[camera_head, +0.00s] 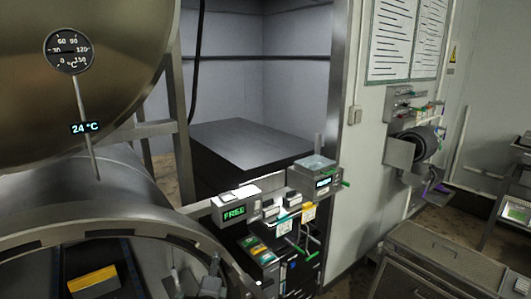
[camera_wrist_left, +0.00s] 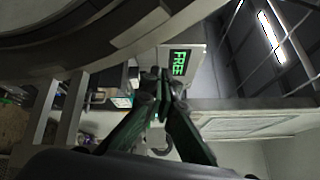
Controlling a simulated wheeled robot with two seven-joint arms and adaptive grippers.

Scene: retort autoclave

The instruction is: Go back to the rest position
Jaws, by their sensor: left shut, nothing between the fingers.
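My left gripper (camera_head: 213,268) shows small and partly cut off at the bottom of the head view, by the front rim of the retort. In the left wrist view the two dark fingers of my left gripper (camera_wrist_left: 161,78) come together at their tips, shut and empty. The green FREE display (camera_wrist_left: 179,62) lies beyond the fingertips there. My right gripper is not in view.
The round steel retort opening (camera_head: 165,228) takes up the lower left, with a yellow block (camera_head: 94,281) inside. A FREE display box (camera_head: 235,208) and small instruments (camera_head: 315,178) stand right of it. A metal cabinet (camera_head: 450,255) is at lower right.

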